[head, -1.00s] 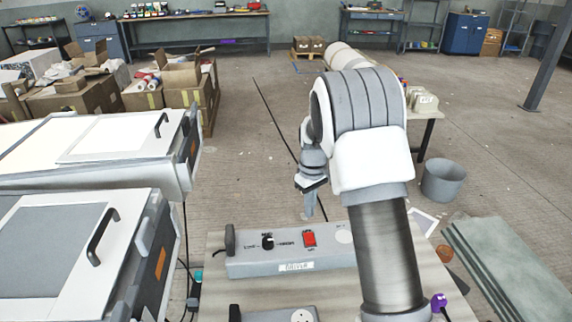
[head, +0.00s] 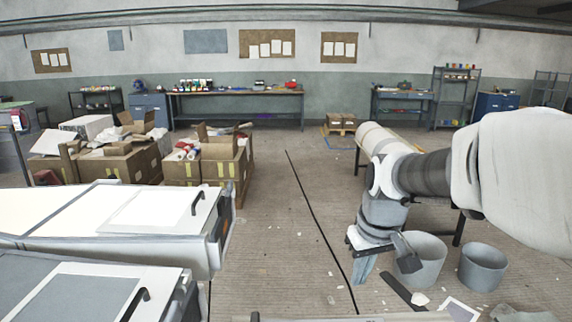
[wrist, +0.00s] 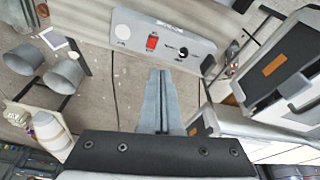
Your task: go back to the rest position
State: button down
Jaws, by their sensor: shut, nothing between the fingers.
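My gripper (head: 362,268) hangs below my arm at the right of the head view, pointing down. In the wrist view its two grey fingers (wrist: 158,100) are together with nothing between them. No held object shows in either view. My arm comes in from the right edge of the head view, and its white upper part hides some of the floor and shelves behind it.
A grey control box (wrist: 165,40) with a red switch lies beyond the fingers in the wrist view. Two grey buckets (head: 483,267) stand on the floor near my gripper. White-topped machines (head: 120,225) fill the left. Cardboard boxes (head: 205,170) stand behind; the middle floor is open.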

jog(key=s+r+m+t+p, duration=0.1)
jog(key=s+r, duration=0.2)
jog(key=s, duration=0.6)
jog(key=s+r+m+t+p, duration=0.1)
jog(key=s+r+p, duration=0.1)
jog(key=s, duration=0.6)
jog(key=shift+s+d+r+m+t+h, duration=0.15)
jog(key=shift+s+r+m+t+h, duration=0.2)
jog(key=shift+r, duration=0.4)
